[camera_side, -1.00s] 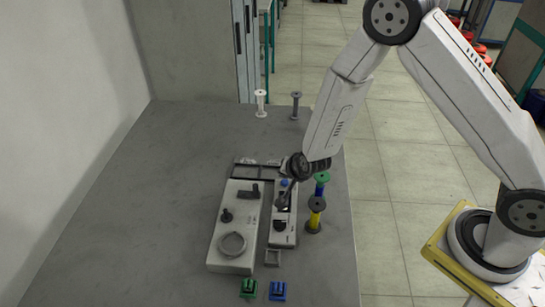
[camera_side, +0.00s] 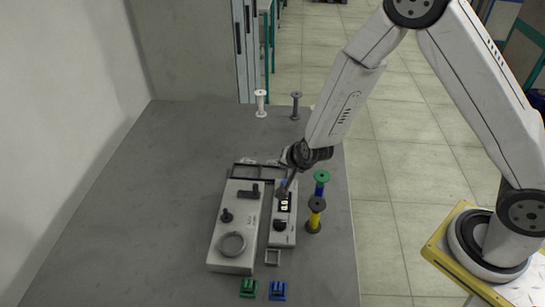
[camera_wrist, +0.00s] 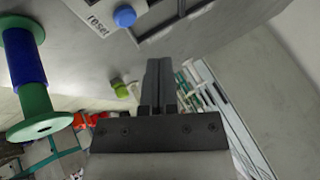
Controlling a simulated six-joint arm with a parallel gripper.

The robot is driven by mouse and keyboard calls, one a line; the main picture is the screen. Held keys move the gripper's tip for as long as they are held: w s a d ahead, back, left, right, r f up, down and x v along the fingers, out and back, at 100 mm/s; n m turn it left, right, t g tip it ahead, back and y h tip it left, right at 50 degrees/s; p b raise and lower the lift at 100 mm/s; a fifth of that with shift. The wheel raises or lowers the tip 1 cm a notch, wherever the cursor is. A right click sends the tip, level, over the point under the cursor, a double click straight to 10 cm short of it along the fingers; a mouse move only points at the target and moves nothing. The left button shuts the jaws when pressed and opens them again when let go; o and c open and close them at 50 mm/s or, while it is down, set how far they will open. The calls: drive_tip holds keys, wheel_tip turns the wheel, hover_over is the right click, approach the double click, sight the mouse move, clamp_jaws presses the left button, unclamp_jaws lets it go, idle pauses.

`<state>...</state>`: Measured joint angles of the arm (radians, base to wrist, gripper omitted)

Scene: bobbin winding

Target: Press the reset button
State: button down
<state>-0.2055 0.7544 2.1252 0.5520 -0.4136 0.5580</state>
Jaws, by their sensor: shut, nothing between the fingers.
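The reset button is a round blue button (camera_wrist: 125,16) next to the printed word "reset" in the wrist view. It sits on a narrow light-grey control box (camera_side: 285,238). In the side view my gripper hides most or all of the button. My gripper (camera_side: 284,190) points down at the far part of this box, its tips close to the button. In the wrist view the fingers (camera_wrist: 158,68) are shut together with nothing between them, to the right of and below the button, apart from it in the picture. Whether the tips touch the box cannot be told.
A winder box (camera_side: 231,247) stands left of the control box. A green-blue bobbin (camera_side: 321,183) and a black-yellow one (camera_side: 315,214) stand close on the right. White (camera_side: 261,103) and grey (camera_side: 296,105) bobbins stand behind. The table's left is clear.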

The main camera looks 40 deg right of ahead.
drive_tip(key=shift+r, duration=0.85)
drive_tip(key=shift+s+r+n, duration=0.3)
drive_tip(key=shift+r, duration=0.2)
drive_tip(key=s+d+r+n+g, duration=0.2)
drive_tip(key=s+r+n, duration=0.3)
drive_tip(key=s, duration=0.3)
drive_tip(key=s+d+r+n+g+y, duration=0.1)
drive_tip(key=s+d+r+n+g, duration=0.1)
drive_tip(key=s+r+n, duration=0.3)
drive_tip(key=s+d, duration=0.1)
drive_tip(key=s, duration=0.2)
drive_tip(key=shift+s+d+g, duration=0.3)
drive_tip(key=shift+g, duration=0.1)
